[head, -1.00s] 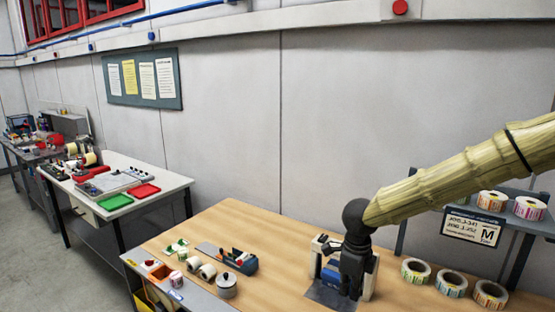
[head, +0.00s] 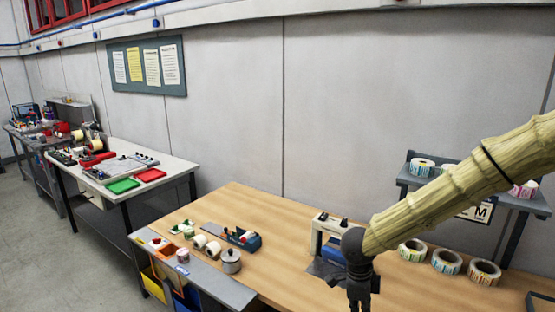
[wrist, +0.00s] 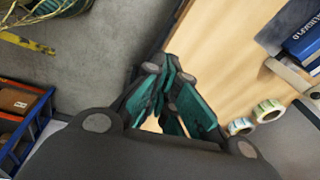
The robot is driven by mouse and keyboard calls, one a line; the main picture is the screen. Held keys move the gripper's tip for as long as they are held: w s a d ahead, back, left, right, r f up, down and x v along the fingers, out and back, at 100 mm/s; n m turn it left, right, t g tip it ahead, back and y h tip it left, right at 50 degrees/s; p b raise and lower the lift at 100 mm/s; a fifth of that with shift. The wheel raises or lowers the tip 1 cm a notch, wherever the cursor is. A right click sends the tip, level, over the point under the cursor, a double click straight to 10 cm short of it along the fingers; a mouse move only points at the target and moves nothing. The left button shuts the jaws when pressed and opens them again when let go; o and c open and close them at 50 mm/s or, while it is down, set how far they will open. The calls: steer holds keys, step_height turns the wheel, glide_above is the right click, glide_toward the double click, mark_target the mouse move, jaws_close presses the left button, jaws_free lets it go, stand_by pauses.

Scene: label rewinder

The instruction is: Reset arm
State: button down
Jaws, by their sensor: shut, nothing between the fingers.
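My arm comes in from the right in the head view, wrapped in a yellowish sleeve, with my dark gripper (head: 360,295) at its end near the bottom edge. The gripper is in front of the label rewinder (head: 330,232), a white-framed machine with a blue part, and partly hides it. The gripper points down and is shut and empty. In the wrist view the gripper's teal-padded fingers (wrist: 172,108) are closed together above the front edge of the wooden table (wrist: 215,45). The rewinder's blue part (wrist: 305,40) shows there at upper right.
Several label rolls (head: 446,261) stand on the table at right, below a shelf (head: 530,203) with more rolls. A tape dispenser (head: 240,238), small rolls and a metal pot (head: 231,261) are at left. A white workbench (head: 180,168) stands further left. The table's middle is clear.

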steer(key=s+d+f+n+t+h+b, duration=0.1)
steer(key=s+f+n+b, duration=0.15)
steer(key=f, duration=0.45)
steer(key=s+d+f+n+b, duration=0.1)
steer(key=s+f+n, duration=0.2)
steer(key=f, duration=0.4)
steer(key=s+d+f+n+t+h+b, duration=0.1)
steer(key=s+d+f+n, duration=0.15)
steer(key=f, duration=0.55)
steer(key=s+a+f+n+g+y+b, duration=0.1)
steer(key=s+a+f+n+y+b, duration=0.1)
steer(key=s+f+n, duration=0.5)
steer(key=s+a+f+n+g+y+b, duration=0.1)
steer(key=s+f+n+b, duration=0.4)
steer(key=s+f, duration=0.5)
steer(key=s+a+n+y, duration=0.1)
steer(key=s+n, duration=0.1)
steer(key=s, duration=0.5)
steer(key=shift+s+f+g, duration=0.25)
steer(key=shift+f+g, duration=0.05)
steer(key=shift+f, duration=0.05)
